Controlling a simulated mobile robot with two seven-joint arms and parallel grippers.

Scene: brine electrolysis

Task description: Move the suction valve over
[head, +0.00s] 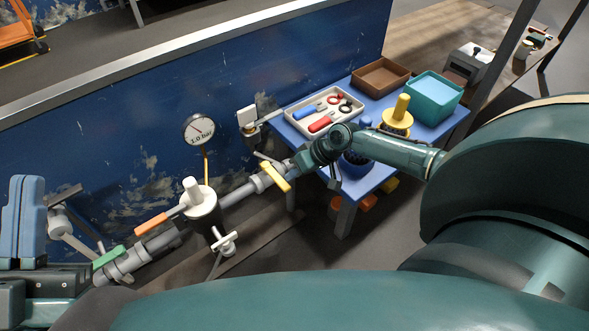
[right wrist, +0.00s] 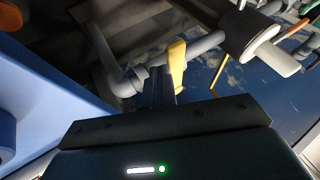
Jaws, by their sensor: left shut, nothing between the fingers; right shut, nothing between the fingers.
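A grey pipe runs diagonally beside the blue wall and carries several valve levers. A yellow lever (head: 274,176) sits at its upper right end, an orange lever (head: 151,224) by the white-capped vessel, and a green lever (head: 109,257) at lower left. I cannot tell which is the suction valve. My right gripper (head: 299,163) is shut and empty at the pipe's upper right end, close to the yellow lever. In the right wrist view the shut fingers (right wrist: 160,86) are right beside the yellow lever (right wrist: 177,64); contact is unclear. My left gripper (head: 90,279) is shut and empty at lower left, near the green lever.
A pressure gauge (head: 200,129) and the white-capped vessel (head: 200,202) rise from the pipe. A blue table (head: 361,187) holds a tool tray (head: 289,115), a brown bin (head: 381,75), a teal bin (head: 434,95) and a yellow-topped object (head: 399,116). A blue-grey body (head: 24,222) stands at far left.

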